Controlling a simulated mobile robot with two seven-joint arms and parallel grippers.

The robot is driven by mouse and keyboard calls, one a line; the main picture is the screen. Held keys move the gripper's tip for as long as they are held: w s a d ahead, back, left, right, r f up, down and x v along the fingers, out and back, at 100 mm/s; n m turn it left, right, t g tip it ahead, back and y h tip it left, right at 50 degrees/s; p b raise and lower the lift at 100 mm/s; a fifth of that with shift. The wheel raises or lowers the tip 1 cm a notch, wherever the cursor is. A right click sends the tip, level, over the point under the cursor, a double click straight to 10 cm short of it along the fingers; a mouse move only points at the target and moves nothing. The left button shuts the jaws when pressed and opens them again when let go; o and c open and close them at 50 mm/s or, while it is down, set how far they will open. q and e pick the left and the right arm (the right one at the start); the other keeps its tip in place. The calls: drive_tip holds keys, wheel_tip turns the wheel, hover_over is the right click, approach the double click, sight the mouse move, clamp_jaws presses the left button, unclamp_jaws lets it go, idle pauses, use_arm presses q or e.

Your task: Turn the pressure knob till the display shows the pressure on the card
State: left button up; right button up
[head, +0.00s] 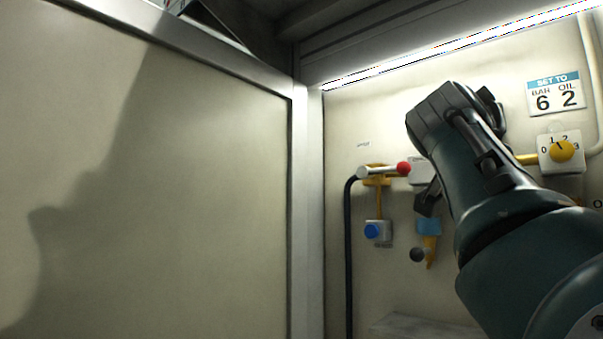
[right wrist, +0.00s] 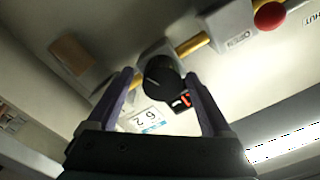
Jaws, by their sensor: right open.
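The card (head: 555,93) on the back wall at upper right reads "SET TO", BAR 6, OIL 2. It also shows upside down in the right wrist view (right wrist: 147,120). A round black knob (right wrist: 162,77) on a pale housing lies in line with the gap between the fingers of my right gripper (right wrist: 160,76). The gripper is open; I cannot tell whether a finger touches the knob. A display with red digits (right wrist: 182,101) shows beside the knob, partly behind one finger and unreadable. In the head view my right arm hides this knob and display. My left gripper is out of view.
A yellow dial (head: 562,151) marked 0 to 3 sits below the card. Left of my arm are a red-ended lever (head: 403,168), a blue button (head: 372,231) and a dark round knob (head: 417,255). A plain panel (head: 170,190) fills the left.

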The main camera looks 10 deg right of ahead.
drive_tip(key=shift+w+a, duration=0.1)
drive_tip(key=shift+c, duration=0.7)
clamp_jaws()
